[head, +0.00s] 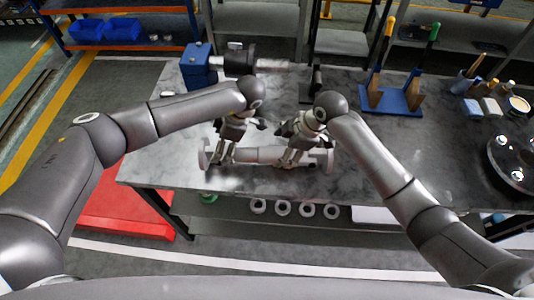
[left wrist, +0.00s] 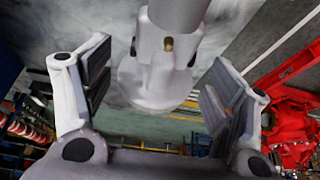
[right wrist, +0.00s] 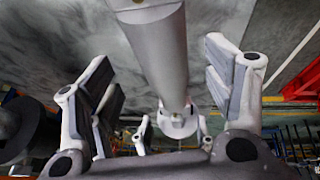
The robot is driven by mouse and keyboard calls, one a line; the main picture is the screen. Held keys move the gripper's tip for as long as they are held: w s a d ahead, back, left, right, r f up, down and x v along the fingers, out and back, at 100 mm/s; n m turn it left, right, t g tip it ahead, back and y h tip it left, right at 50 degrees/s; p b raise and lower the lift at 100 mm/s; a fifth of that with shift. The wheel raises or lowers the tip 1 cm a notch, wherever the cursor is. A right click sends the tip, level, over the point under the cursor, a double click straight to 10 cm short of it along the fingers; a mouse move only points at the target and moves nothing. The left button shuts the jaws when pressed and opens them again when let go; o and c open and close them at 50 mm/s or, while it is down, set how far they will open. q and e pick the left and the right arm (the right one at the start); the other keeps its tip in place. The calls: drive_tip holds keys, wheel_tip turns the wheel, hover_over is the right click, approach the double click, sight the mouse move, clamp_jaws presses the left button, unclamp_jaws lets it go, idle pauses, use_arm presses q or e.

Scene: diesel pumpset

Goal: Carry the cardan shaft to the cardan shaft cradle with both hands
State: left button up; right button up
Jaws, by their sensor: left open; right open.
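The cardan shaft (head: 260,154), a pale grey tube with flanged ends, lies along the front part of the grey workbench (head: 380,155). My left gripper (head: 222,156) is over its left end, and my right gripper (head: 291,157) is over its right part. In the left wrist view the shaft's flange end (left wrist: 160,82) shows between the spread fingers. In the right wrist view the shaft's tube (right wrist: 158,55) runs between the spread fingers, with gaps on both sides. Both grippers are open. I cannot tell for certain which thing is the cradle.
Behind the shaft stand a blue and black machine (head: 200,68) and an upright black bracket (head: 310,85). A blue tool stand (head: 392,98) is at the back right. A round dark part (head: 512,155) sits at the right. The bench between shaft and right arm looks clear.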

sight(280, 152)
use_arm(q)
drive_tip(key=x, duration=0.4)
drive_tip(key=shift+s+a, duration=0.15)
use_arm(e)
drive_tip(key=x, duration=0.4)
drive_tip(key=shift+s+a, duration=0.15)
drive_tip(key=shift+s, duration=0.05)
use_arm(q)
drive_tip(key=shift+x, duration=1)
use_arm(e)
drive_tip(key=shift+x, duration=1.05)
use_arm(q)
drive_tip(key=shift+c, duration=0.2)
drive_tip(key=c, duration=1.7)
use_arm(e)
clamp_jaws()
use_arm(q)
clamp_jaws()
drive_tip(key=shift+w+r, duration=0.1)
drive_tip(key=shift+w, duration=0.15)
use_arm(e)
drive_tip(key=shift+w+r, duration=0.25)
